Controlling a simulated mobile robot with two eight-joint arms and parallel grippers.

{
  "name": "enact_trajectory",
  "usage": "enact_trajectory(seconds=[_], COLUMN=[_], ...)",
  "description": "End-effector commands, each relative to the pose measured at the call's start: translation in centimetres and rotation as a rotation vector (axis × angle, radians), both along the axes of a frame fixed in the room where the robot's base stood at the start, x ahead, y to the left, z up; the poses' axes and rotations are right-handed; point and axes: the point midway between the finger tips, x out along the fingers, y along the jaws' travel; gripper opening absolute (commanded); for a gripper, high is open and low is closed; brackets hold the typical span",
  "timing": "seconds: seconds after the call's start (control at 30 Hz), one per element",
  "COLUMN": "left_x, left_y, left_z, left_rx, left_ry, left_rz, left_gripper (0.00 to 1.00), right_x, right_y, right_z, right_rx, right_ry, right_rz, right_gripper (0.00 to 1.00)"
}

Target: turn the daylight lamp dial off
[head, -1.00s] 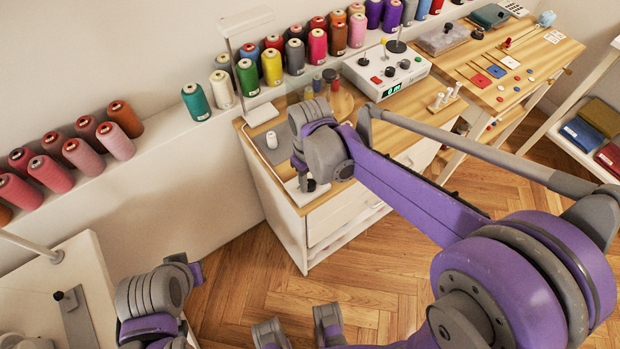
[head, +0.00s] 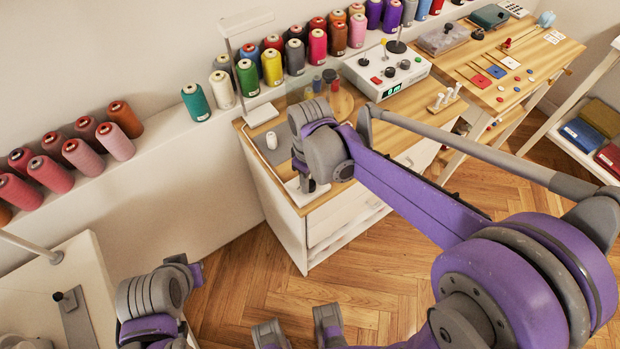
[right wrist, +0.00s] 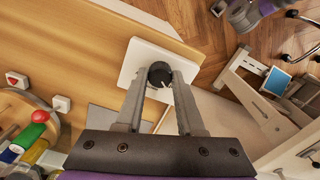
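The lamp's dial (right wrist: 159,75) is a round black knob with a white pointer line. It sits on a white square plate (right wrist: 135,62) at the corner of the wooden cabinet top. My right gripper (right wrist: 160,80) reaches over the plate, one finger on each side of the knob, with no clear gap between fingers and knob. In the head view my right arm hides most of the dial, and the white plate (head: 296,196) shows only in part. The lamp (head: 228,60) stands at the back of the cabinet.
A control box (head: 386,68) with knobs and a green display stands farther right on the cabinet top (head: 425,110). Several thread spools (head: 271,67) line the ledge behind. A white table (head: 85,300) is at lower left.

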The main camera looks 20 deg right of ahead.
Motion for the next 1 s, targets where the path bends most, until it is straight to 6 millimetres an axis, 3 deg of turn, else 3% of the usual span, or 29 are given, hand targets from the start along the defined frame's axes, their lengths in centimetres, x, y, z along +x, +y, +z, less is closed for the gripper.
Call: enact_trajectory(seconds=[0.03,0.17,0.53,1.0], left_x=[0.0,0.0,0.0,0.2], left_y=[0.0,0.0,0.0,0.0], left_z=[0.0,0.0,0.1,1.1], left_rx=[0.000,0.000,0.000,0.000], left_ry=[0.000,0.000,0.000,-0.004], left_rz=[0.000,0.000,0.000,0.000], left_gripper=[0.00,0.00,0.00,0.00], right_x=[0.0,0.0,0.0,0.0], right_y=[0.0,0.0,0.0,0.0], right_z=[0.0,0.0,0.7,9.1], right_rx=[-0.001,0.000,0.000,0.000], right_ry=[-0.001,0.000,0.000,0.000], right_rz=[0.000,-0.001,-0.001,-0.001], right_gripper=[0.46,0.67,0.67,0.67])
